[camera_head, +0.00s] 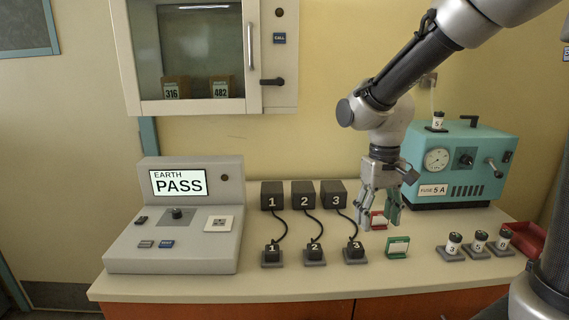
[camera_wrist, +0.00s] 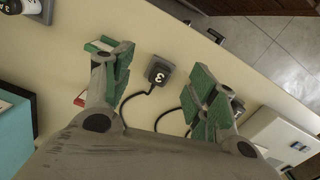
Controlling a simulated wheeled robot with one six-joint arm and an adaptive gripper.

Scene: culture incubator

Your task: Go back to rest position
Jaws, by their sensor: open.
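My gripper (camera_head: 381,212) hangs fingers down above the right half of the counter, between the plug marked 3 (camera_head: 354,252) and the teal box (camera_head: 460,165). In the wrist view my gripper (camera_wrist: 160,90) has its green-padded fingers spread wide, with nothing between them. The plug marked 3 also shows in the wrist view (camera_wrist: 159,71), on the counter beyond the gap between the fingers. My gripper partly hides a red card holder (camera_head: 377,221) behind it.
A grey console (camera_head: 180,245) reading "EARTH PASS" stands at left. Plugs 1 (camera_head: 272,254) and 2 (camera_head: 314,253) are cabled to boxes. A green holder (camera_head: 397,247), several small canisters (camera_head: 479,241) and a red tray (camera_head: 527,238) are at right. A glass-door cabinet (camera_head: 288,60) hangs above.

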